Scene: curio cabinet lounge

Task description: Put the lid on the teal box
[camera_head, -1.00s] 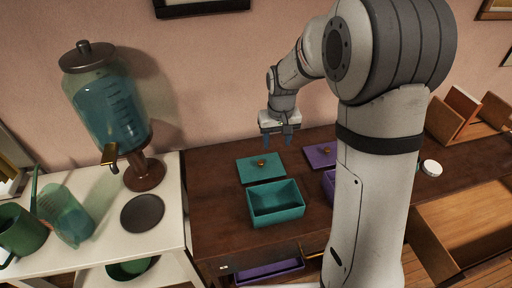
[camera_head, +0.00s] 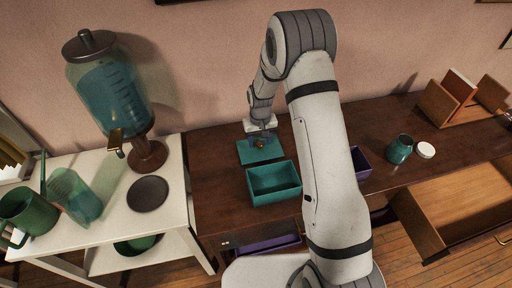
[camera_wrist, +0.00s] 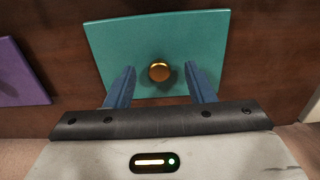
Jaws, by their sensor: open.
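The teal lid (camera_head: 248,154) lies flat on the brown cabinet top, just behind the open teal box (camera_head: 274,184). In the wrist view the teal lid (camera_wrist: 120,45) fills the upper middle, with its round brass knob (camera_wrist: 159,71) between and slightly beyond my fingertips. My gripper (camera_head: 262,141) is over the lid with its fingers pointing down. It is open and empty, with the blue fingers (camera_wrist: 160,84) on either side of the knob. I cannot tell whether the fingertips touch the lid. The teal box is not in the wrist view.
A purple box (camera_head: 362,163) stands partly hidden behind my arm. A purple lid (camera_wrist: 18,72) lies beside the teal lid. A teal jar (camera_head: 400,149) and a white round lid (camera_head: 426,150) stand to the right. A white table (camera_head: 118,228) with a dispenser (camera_head: 108,88) is at the left.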

